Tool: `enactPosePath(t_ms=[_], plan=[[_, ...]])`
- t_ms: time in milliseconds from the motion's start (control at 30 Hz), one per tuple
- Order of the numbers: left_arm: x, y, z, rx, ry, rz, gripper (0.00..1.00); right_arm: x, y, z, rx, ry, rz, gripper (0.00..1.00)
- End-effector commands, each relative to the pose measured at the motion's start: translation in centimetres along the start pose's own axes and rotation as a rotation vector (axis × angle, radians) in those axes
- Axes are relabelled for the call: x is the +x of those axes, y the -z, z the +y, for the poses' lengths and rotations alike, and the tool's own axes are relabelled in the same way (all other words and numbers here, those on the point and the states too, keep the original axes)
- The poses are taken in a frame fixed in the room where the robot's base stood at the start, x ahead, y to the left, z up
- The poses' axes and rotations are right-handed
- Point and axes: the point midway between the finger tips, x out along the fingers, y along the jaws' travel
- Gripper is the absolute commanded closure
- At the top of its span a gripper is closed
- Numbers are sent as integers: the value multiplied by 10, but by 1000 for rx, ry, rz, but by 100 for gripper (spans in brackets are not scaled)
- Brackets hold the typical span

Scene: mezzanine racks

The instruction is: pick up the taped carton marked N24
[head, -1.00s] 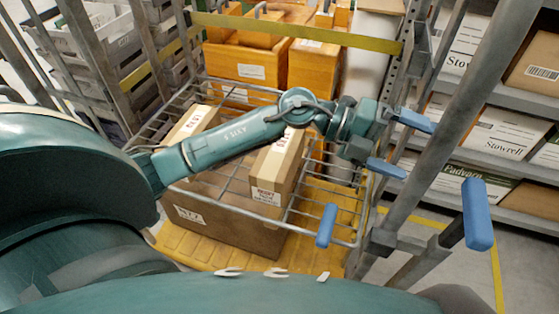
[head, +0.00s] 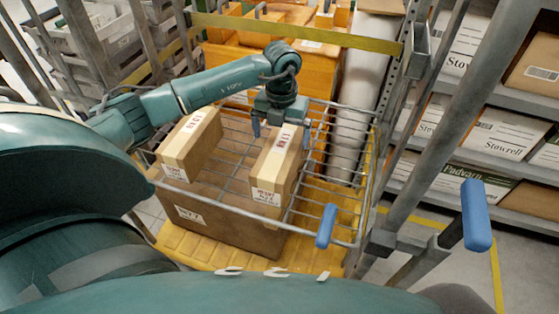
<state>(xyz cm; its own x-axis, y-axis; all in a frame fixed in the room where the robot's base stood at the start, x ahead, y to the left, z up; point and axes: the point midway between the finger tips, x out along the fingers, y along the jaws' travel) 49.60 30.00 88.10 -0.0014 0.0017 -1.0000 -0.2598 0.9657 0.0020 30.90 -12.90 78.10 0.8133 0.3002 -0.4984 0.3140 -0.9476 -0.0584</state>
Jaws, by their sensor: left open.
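Two long tan cartons lie in a wire basket (head: 215,133): a left one (head: 190,146) and a right one (head: 276,165). Both have pale tape and labels on top and on the near end; I cannot read N24 on either. My left gripper (head: 282,131) is open and points down at the far end of the right carton. One blue finger shows on each side of that end. I cannot tell how far down the fingers reach. The gripper body hides part of the carton's far end. My right gripper is not in view.
A larger brown carton (head: 230,228) stands below the basket on a yellow deck (head: 190,248). A yellow bar (head: 300,32) and orange bins (head: 238,66) are behind. Grey posts and blue handles (head: 326,226) flank the right side. Shelves of cartons stand beyond.

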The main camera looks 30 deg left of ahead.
Motion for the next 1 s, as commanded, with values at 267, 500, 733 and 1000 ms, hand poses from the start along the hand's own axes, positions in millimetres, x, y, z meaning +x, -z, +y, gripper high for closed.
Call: enactPosePath(t_ms=[267, 500, 733, 1000], plan=[[23, 0, 2, 0, 1, 2, 0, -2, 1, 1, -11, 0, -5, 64], [57, -1, 4, 2, 1, 2, 0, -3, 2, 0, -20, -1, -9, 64], [63, -1, 4, 2, 2, -2, 0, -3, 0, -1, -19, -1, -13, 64], [62, -1, 4, 2, 2, -1, 16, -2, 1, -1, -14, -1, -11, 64]])
